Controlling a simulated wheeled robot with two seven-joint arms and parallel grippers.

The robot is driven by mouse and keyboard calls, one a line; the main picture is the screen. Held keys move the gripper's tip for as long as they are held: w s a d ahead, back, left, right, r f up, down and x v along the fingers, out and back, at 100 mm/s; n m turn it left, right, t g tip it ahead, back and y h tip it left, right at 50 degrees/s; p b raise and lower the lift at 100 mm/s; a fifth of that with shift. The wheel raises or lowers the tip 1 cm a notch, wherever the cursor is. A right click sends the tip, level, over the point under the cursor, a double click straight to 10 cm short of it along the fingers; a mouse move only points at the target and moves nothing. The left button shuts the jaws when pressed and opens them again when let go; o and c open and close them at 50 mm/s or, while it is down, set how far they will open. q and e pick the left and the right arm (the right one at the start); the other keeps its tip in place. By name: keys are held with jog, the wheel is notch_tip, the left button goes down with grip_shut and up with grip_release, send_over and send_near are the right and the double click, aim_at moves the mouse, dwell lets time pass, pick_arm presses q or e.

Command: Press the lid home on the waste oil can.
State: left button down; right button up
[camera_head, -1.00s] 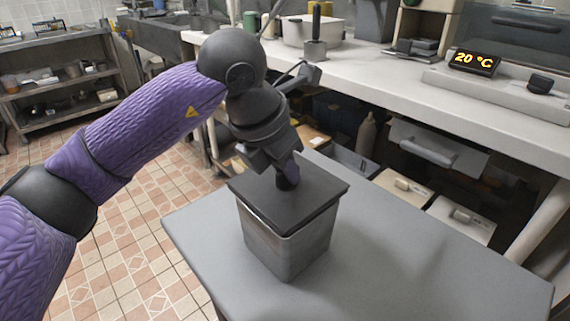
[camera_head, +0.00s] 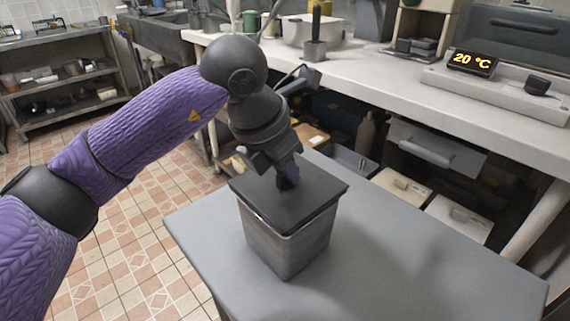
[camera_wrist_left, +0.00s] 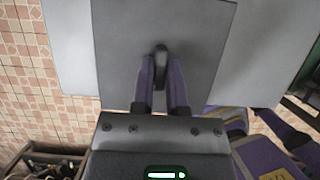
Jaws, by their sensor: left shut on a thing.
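The waste oil can (camera_head: 286,248) is a square grey metal can standing upright on the grey table. Its dark square lid (camera_head: 312,200) lies over the can's mouth, covering the top. A thin bright line shows under the lid's front edge; I cannot tell if it is fully seated. My left gripper (camera_head: 287,182) points down at the lid's middle and is shut on its small dark knob. In the left wrist view the fingers (camera_wrist_left: 161,75) close on the knob (camera_wrist_left: 161,54), with the lid (camera_wrist_left: 190,90) spread beneath. My right gripper is not in view.
The grey table (camera_head: 400,265) is clear around the can. Behind it runs a long counter (camera_head: 400,75) with a pot (camera_head: 310,32) and a temperature display (camera_head: 473,63). A metal shelf (camera_head: 65,80) stands at the back left over tiled floor.

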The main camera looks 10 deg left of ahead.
pick_arm(q)
jog(key=shift+f, duration=0.2)
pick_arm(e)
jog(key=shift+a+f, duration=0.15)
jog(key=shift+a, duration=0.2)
pick_arm(q)
jog(key=shift+f+b, duration=0.45)
jog(key=shift+f, duration=0.3)
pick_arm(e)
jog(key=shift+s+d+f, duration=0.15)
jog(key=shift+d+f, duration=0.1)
pick_arm(q)
jog(key=c, duration=0.6)
grip_release()
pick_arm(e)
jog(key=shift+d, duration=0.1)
pick_arm(q)
jog(key=p+v, duration=0.5)
jog(key=v, duration=0.4)
jog(key=shift+r, duration=0.2)
jog(key=shift+s+a+r+p, duration=0.1)
jog(key=shift+s+r+p, duration=0.1)
jog(key=shift+p, duration=0.1)
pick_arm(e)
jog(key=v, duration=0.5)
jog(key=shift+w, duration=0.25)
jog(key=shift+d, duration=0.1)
